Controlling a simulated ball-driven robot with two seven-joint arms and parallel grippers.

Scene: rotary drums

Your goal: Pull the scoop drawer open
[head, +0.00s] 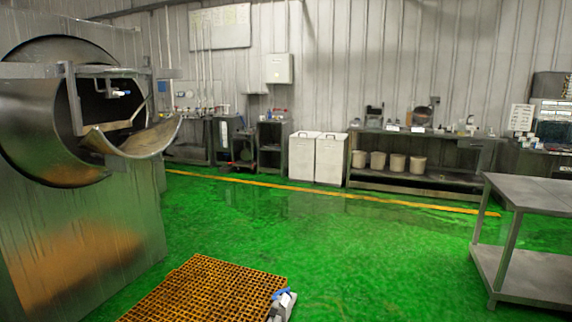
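I cannot pick out a scoop drawer for certain. Dark cabinets (229,140) stand along the back wall and are too small to show a drawer front or handle clearly. A long grey workbench (420,134) with a lower shelf stands to their right, with small items on top. At the left is a large metal rotary drum (35,120) with a curved metal trough (148,138) at its mouth. Neither of my grippers can be made out in the head view.
White bins (318,157) stand by the back wall, with pale buckets (378,160) under the bench. An orange grating (205,292) lies in front, a grey and blue object (283,301) at its corner. A metal table (530,190) stands right. The green floor between is clear.

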